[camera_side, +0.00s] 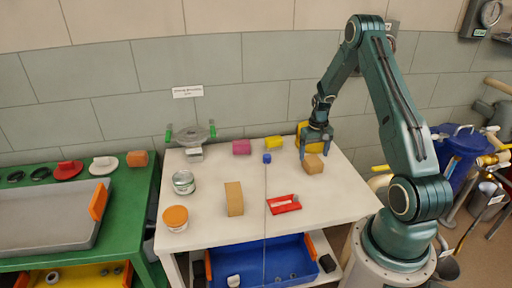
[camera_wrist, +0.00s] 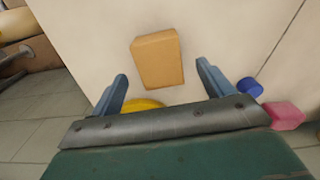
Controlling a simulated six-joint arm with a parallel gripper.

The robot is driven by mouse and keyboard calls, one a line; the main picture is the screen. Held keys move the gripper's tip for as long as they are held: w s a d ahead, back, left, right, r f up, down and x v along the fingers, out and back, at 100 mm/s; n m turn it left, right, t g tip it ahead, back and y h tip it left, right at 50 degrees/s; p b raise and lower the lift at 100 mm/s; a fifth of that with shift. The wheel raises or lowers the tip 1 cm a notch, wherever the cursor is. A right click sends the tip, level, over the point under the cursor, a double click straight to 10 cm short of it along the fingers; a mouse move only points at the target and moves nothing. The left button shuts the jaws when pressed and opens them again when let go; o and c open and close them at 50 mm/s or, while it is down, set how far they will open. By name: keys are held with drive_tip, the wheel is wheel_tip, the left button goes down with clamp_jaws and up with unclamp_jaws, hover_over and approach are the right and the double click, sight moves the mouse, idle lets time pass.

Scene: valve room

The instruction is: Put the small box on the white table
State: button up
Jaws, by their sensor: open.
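A small tan box (camera_side: 313,164) lies on the white table (camera_side: 335,195), near its right back part. In the wrist view the box (camera_wrist: 158,60) is just ahead of my two fingers, lined up with the gap and not gripped. My gripper (camera_side: 316,148) is open and empty, pointing down just behind and above the box. My fingers also show in the wrist view (camera_wrist: 162,72), spread apart. A taller tan box (camera_side: 234,198) stands upright near the table's middle.
A yellow object (camera_side: 302,138) is partly hidden behind my gripper. Nearby are a blue cylinder (camera_side: 267,158), a yellow block (camera_side: 274,143) and a pink block (camera_side: 241,147). A red item (camera_side: 284,204), a can (camera_side: 183,182) and an orange-lidded jar (camera_side: 175,218) stand further forward and left.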

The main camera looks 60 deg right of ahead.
sight(313, 160)
drive_tip(key=shift+f, duration=2.35)
drive_tip(key=c, duration=1.2)
drive_tip(key=shift+o, duration=0.2)
drive_tip(key=shift+r, duration=0.1)
wheel_tip(313, 160, up, 20)
